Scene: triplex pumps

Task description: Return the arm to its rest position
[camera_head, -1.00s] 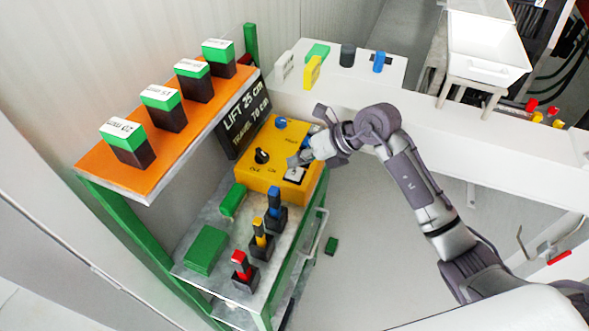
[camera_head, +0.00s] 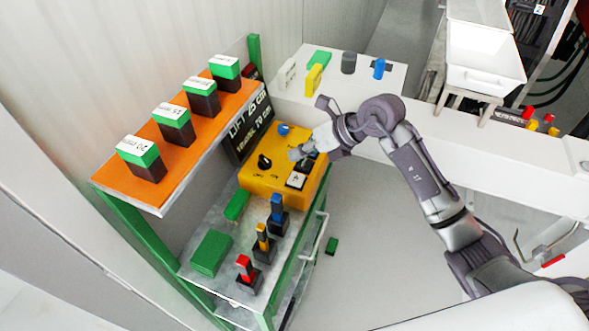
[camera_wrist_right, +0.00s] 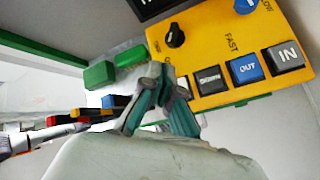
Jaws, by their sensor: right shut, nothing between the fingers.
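My right arm comes in from the right in the head view. Its gripper (camera_head: 298,154) is shut and empty, over the yellow control box (camera_head: 257,183) close to its push buttons. I cannot tell from the head view whether it touches the box. In the right wrist view the shut fingers (camera_wrist_right: 160,100) show in front of the lower left part of the yellow box (camera_wrist_right: 206,45). A blue OUT button (camera_wrist_right: 247,68) and a black IN button (camera_wrist_right: 285,56) are right of them. My left gripper is not in view.
An orange shelf (camera_head: 205,139) with several green-topped black blocks stands above the grey shelf of a green-framed cart. Red, yellow and blue levers (camera_head: 277,209) stand on the grey shelf. A white counter (camera_head: 440,150) runs behind my arm.

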